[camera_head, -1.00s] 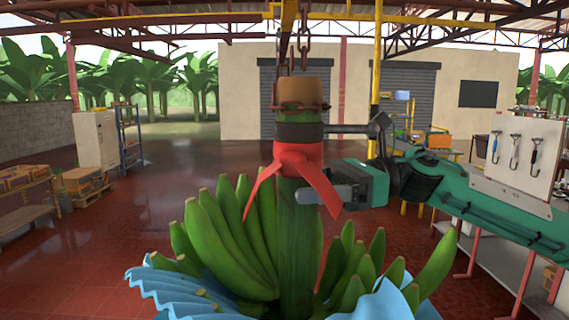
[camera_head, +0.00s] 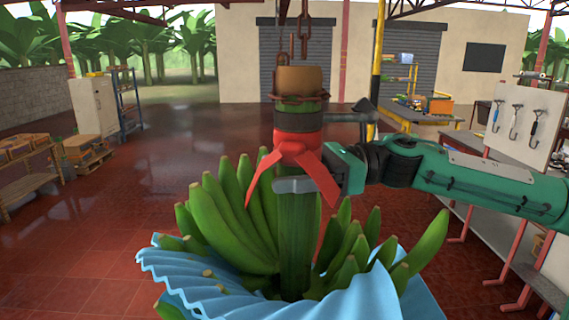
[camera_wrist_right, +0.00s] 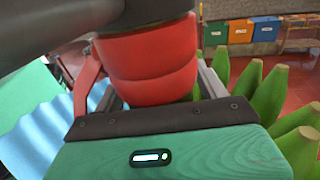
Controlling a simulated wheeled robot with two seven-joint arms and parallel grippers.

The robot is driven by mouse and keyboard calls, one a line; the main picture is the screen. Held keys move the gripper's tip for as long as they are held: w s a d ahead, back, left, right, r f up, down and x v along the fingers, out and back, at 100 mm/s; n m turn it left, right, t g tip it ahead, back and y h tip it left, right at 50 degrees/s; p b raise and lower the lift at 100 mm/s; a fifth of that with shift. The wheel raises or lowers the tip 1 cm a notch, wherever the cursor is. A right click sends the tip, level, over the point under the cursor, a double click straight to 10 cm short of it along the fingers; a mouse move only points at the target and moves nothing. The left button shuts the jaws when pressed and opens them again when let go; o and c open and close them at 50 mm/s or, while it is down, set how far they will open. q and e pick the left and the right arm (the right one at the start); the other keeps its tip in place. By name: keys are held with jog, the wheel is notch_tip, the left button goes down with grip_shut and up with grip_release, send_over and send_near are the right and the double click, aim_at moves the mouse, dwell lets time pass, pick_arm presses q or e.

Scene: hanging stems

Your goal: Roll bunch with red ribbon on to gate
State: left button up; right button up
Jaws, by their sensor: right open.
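The banana bunch (camera_head: 235,225) hangs upright from a chain (camera_head: 303,38), its thick stem wrapped with a red ribbon (camera_head: 297,145) whose two tails hang down. The ribbon's red band also fills the middle of the right wrist view (camera_wrist_right: 150,62). My right gripper (camera_head: 288,185) is at the stem just below the red band. One finger crosses in front of the stem. In the right wrist view the fingers stand on both sides of the stem, open. My left gripper is not in view. I cannot make out a gate.
A blue wavy sheet (camera_head: 215,280) wraps the lower bunch. A board with hooks (camera_head: 520,120) and a long bench stand at the right. A pallet with boxes (camera_head: 85,155) and a shelf (camera_head: 127,100) are at the left. The red floor between is clear.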

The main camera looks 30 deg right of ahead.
jog(key=shift+a, duration=0.15)
jog(key=shift+c, duration=0.2)
jog(key=c, duration=1.3)
